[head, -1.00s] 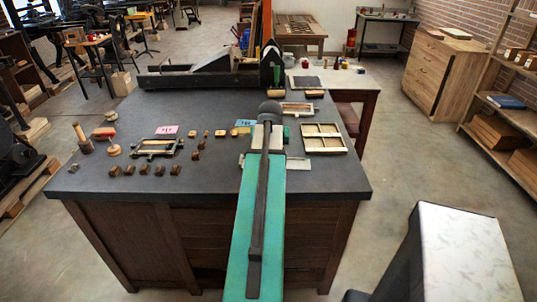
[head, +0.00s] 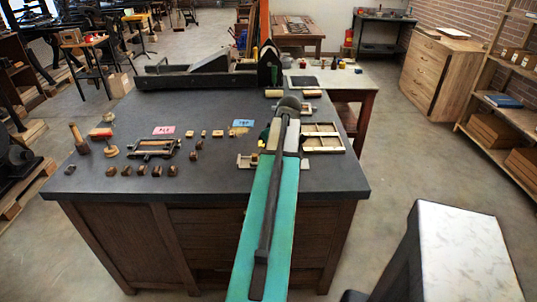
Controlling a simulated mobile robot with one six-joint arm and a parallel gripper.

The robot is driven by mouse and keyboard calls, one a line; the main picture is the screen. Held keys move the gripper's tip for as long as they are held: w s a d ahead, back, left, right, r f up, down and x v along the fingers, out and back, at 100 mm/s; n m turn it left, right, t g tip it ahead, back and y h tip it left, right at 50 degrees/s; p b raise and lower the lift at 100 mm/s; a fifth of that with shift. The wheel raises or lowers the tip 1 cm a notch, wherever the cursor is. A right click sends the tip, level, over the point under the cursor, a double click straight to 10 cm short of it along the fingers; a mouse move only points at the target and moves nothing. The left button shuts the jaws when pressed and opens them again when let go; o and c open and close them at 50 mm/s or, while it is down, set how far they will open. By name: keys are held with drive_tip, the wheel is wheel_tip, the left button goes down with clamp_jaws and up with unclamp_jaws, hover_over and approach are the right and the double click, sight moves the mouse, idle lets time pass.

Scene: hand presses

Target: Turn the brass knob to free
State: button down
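My teal arm reaches over the dark table, and its dark rounded joint is at the far end. I cannot pick out a brass knob for certain. A dark metal frame with a clamp-like shape (head: 155,147) lies at the left of the table, below a pink card (head: 164,130). A pale fixture (head: 245,160) shows beside the arm, partly covered by it. A small yellow and green piece (head: 264,137) sits just left of the arm.
Several small brown blocks (head: 142,170) line the table's front left. A blue card (head: 242,122) lies near the middle. A wooden-edged tray (head: 322,147) is right of the arm. A long dark press bed (head: 195,80) runs along the back.

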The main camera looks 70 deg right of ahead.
drive_tip(key=shift+n, duration=0.3)
drive_tip(key=c, duration=1.6)
unclamp_jaws()
drive_tip(key=shift+c, duration=0.2)
drive_tip(key=shift+s+r, duration=0.1)
drive_tip(key=shift+r, duration=0.05)
drive_tip(key=b+v, duration=0.2)
drive_tip(key=v, duration=1.1)
drive_tip(key=shift+r+b, duration=0.2)
drive_tip(key=shift+b, duration=0.1)
drive_tip(key=shift+s+d, duration=0.1)
